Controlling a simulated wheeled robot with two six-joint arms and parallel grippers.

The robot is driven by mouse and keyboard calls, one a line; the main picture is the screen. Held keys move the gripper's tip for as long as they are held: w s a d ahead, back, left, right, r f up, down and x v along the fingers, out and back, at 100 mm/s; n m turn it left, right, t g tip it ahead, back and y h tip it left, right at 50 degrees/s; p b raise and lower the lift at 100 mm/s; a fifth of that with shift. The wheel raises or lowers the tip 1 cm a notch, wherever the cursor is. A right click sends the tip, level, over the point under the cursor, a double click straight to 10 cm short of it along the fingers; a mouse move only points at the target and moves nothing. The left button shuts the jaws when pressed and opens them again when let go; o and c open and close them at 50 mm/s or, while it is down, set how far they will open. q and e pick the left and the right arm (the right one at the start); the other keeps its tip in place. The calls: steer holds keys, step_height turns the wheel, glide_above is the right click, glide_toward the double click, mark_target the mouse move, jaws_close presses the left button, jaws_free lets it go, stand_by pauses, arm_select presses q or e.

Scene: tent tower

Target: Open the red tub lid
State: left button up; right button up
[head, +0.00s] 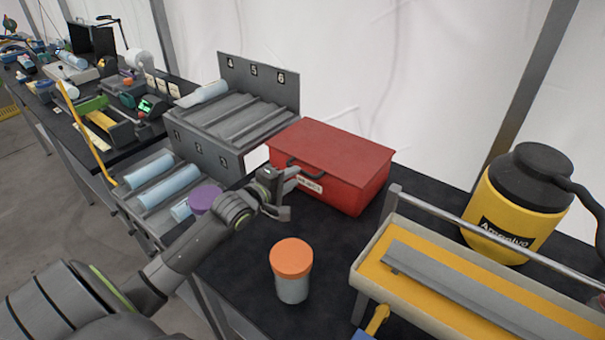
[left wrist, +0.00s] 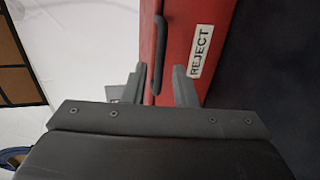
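The red tub (head: 345,197) stands on the black table with its red lid (head: 335,148) shut. A dark handle (head: 305,168) is on its front, beside a white REJECT label (head: 311,184). My left gripper (head: 289,192) is in front of the tub at the handle. In the left wrist view my left gripper (left wrist: 157,88) is open, with its fingers apart on either side of the handle (left wrist: 160,50). The label (left wrist: 201,52) lies right of the fingers there. I cannot tell whether the fingers touch the tub. My right gripper is not in view.
A jar with an orange lid (head: 291,258) stands in front of the tub. A grey numbered rack (head: 240,125) with light blue cylinders is at the left. A yellow-orange trough (head: 470,290) and a yellow container (head: 515,205) are at the right.

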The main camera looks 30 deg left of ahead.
mark_target(303, 172)
arm_select(q)
steer(key=shift+x, duration=2.6)
steer(key=shift+c, duration=0.5)
jaws_close()
